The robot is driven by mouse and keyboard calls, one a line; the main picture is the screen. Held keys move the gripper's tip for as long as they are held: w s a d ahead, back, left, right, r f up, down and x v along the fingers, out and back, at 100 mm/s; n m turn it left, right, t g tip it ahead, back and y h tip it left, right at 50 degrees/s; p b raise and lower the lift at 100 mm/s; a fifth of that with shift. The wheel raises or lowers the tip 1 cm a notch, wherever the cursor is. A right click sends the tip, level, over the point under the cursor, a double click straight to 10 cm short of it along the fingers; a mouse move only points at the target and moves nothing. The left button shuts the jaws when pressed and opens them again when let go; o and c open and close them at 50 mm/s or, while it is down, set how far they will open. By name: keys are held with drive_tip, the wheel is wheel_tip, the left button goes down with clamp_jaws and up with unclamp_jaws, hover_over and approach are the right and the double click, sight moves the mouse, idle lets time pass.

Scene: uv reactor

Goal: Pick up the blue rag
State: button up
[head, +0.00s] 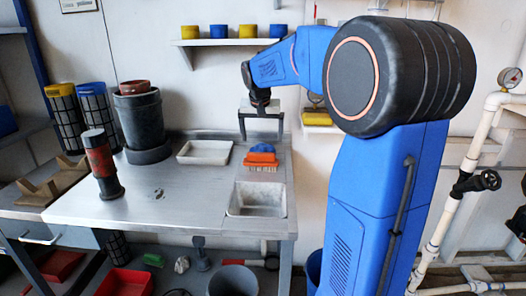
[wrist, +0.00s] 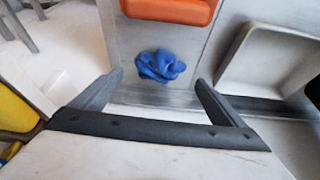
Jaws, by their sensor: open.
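The blue rag (wrist: 160,66) is a crumpled bundle on the metal bench, near the middle of the wrist view. In the head view the rag (head: 263,148) shows just behind an orange brush (head: 261,159). My gripper (wrist: 158,85) is open and empty, its two dark fingers spread to either side of the rag's place in the wrist view. In the head view my gripper (head: 261,137) hangs above the back right of the bench, above the rag. The rag appears apart from the fingers.
The orange brush block (wrist: 170,10) lies close to the rag. A white tray (head: 205,152) and a sink basin (head: 257,199) are on the metal bench (head: 195,205). A dark red cylinder (head: 102,165) and a grey bucket (head: 140,120) stand left. A wall shelf (head: 225,42) holds coloured cups.

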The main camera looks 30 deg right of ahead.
sight(263, 146)
drive_tip(key=shift+x, duration=3.15)
drive_tip(key=shift+s, duration=0.1)
drive_tip(key=c, duration=1.1)
drive_tip(key=shift+c, duration=0.2)
drive_tip(key=shift+r, duration=0.1)
wheel_tip(263, 146, up, 10)
drive_tip(key=shift+o, duration=0.5)
